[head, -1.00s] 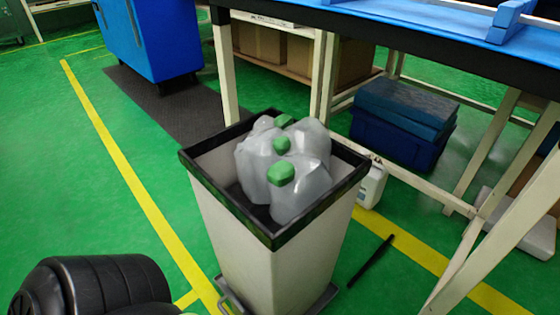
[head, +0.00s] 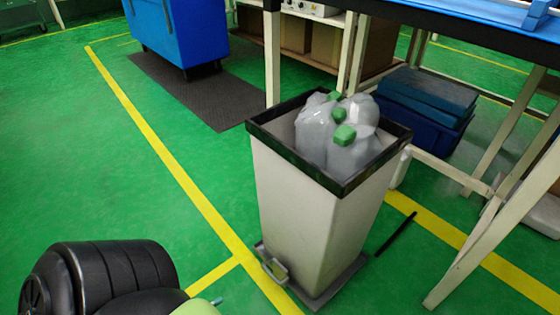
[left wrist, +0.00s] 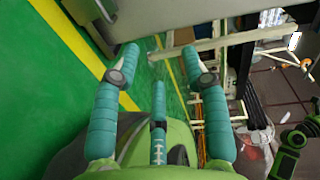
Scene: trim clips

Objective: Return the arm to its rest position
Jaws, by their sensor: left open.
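My left gripper (left wrist: 157,62) shows in the left wrist view with its teal fingers spread apart and nothing between them. Beyond the fingers are green floor, a yellow line and pale frame bars, none of them held. In the head view, a black rounded part and a piece of green at the bottom left belong to my own body; the left fingers do not show there.
A pale bin (head: 310,215) with a dark rim holds several clear bottles (head: 345,150) with green caps. A blue-topped workbench (head: 470,25) stands at the right, with blue crates (head: 420,105) beneath. A blue cart (head: 180,30) stands behind. The floor at the left is clear.

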